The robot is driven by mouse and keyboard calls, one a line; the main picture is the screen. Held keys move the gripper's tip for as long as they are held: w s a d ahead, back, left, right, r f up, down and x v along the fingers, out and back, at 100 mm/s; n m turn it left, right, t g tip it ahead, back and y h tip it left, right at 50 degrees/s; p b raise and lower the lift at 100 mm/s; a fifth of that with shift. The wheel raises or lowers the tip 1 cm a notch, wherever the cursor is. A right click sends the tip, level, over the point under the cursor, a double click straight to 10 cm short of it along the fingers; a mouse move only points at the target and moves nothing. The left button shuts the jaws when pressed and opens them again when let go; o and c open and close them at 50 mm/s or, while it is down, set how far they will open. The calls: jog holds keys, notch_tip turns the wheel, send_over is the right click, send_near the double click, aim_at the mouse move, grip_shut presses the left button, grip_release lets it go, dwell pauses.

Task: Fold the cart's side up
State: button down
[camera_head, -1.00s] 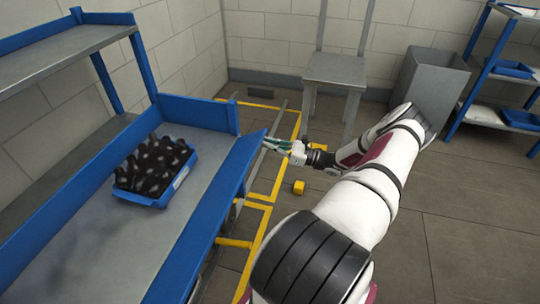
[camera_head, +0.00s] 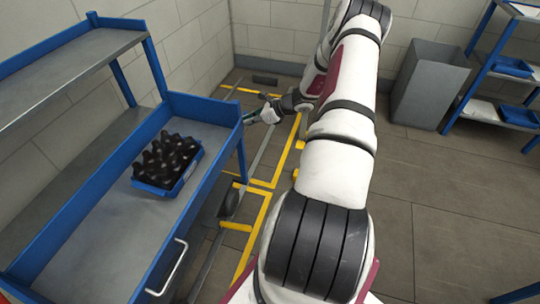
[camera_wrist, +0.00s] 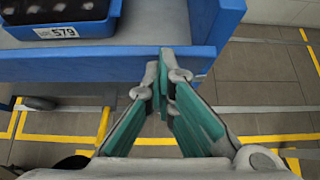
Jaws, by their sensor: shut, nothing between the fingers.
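The blue cart (camera_head: 100,222) stands at the left, with a grey metal deck. Its long near side (camera_head: 190,198) stands up along the deck edge, roughly upright. In the wrist view the outer face of this side (camera_wrist: 70,65) runs across, meeting the blue end corner at the right. My gripper (camera_head: 247,119) is shut and empty at the far corner of the cart, just outside the side. In the wrist view its fingertips (camera_wrist: 165,72) overlap the panel; whether they touch it I cannot tell.
A blue crate of dark bottles (camera_head: 155,185) sits on the deck. A shelf (camera_head: 70,60) rises over the cart's left. A grey bin (camera_head: 425,90) and blue rack (camera_head: 490,75) stand at the back right. The floor (camera_head: 440,210) between is clear.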

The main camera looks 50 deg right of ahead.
jog(key=shift+w+a+r, duration=0.25)
jog(key=shift+w, duration=0.25)
jog(key=shift+w+a+r, duration=0.2)
jog(key=shift+w, duration=0.6)
